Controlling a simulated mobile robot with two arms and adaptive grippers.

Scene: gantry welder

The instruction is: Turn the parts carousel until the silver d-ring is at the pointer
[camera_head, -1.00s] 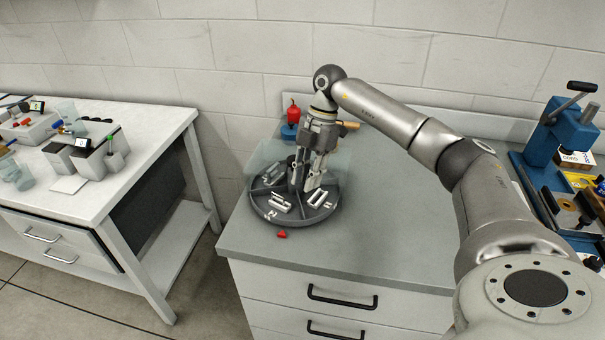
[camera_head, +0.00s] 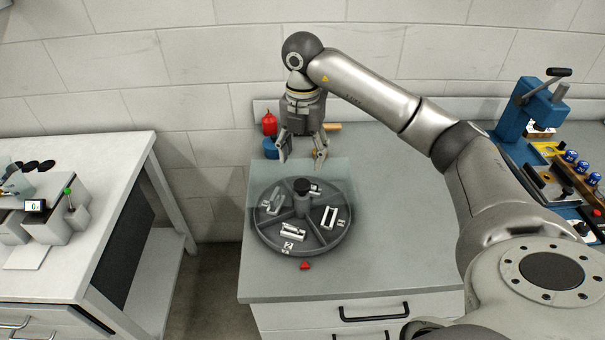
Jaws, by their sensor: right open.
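The parts carousel (camera_head: 318,244) is a round dark grey tray on the grey worktop, split into compartments around a black centre knob (camera_head: 302,186). Silver parts lie in it: one at the left (camera_head: 275,201), one at the right (camera_head: 329,217), and one at the front (camera_head: 292,231) beside a white label. I cannot tell which is the d-ring. The red pointer (camera_head: 305,265) lies on the worktop at the carousel's front edge. My right gripper (camera_head: 302,158) is open and empty above the carousel's back edge, apart from the knob. My left gripper is not in view.
A clear panel (camera_head: 343,172) stands around the carousel's back. A red bottle (camera_head: 269,123) and a blue item (camera_head: 271,148) stand behind it. A blue press (camera_head: 524,108) and small parts are at the right. A white bench (camera_head: 110,170) stands left across a gap.

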